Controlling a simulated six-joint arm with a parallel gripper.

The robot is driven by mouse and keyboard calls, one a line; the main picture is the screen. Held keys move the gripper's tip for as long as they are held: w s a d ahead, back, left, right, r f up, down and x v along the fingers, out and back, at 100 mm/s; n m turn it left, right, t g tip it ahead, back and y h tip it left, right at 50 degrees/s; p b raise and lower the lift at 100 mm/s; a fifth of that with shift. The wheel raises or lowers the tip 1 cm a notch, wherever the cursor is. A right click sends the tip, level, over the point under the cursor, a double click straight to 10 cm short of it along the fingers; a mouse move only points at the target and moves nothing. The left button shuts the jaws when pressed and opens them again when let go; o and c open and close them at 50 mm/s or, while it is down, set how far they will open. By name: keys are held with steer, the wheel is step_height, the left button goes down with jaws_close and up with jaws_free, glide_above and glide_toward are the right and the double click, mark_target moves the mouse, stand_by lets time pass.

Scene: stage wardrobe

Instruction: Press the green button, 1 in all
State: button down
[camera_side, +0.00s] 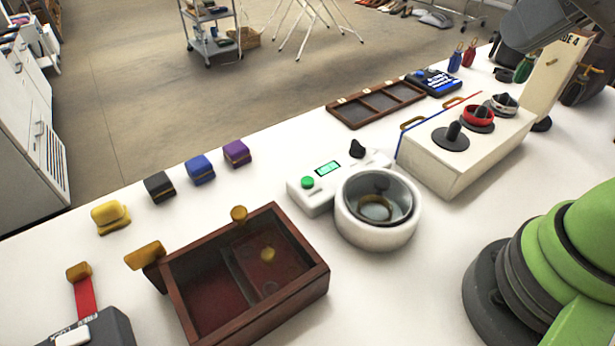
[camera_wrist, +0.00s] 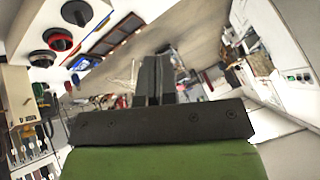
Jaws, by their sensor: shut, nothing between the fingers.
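The green button (camera_side: 308,182) is a small round cap on a white device (camera_side: 318,205) with a lit green display (camera_side: 328,168), near the middle of the table in the side view. Its surface is uncovered, and nothing touches it. A white round bowl-like part (camera_side: 348,222) sits at the device's front right. My gripper (camera_wrist: 156,75) shows in the wrist view with its dark fingers shut together and empty. The fingers are not seen in the side view. The button is not seen in the wrist view.
A wooden box (camera_side: 315,283) stands in front left of the device. Several small ring boxes, such as the purple one (camera_side: 236,153), line the far edge. A cream block with knobs (camera_side: 455,168) stands to the right, and a compartment tray (camera_side: 350,116) lies behind.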

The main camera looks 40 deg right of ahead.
steer(key=w+f+h, duration=0.1)
steer(key=w+f, duration=0.1)
steer(key=w, duration=0.6)
steer(key=n+y, duration=0.3)
steer(key=y, duration=0.2)
glide_above(310, 178)
step_height(310, 178, down, 14)
steer(key=shift+f, duration=4.35)
steer(key=shift+f, duration=0.4)
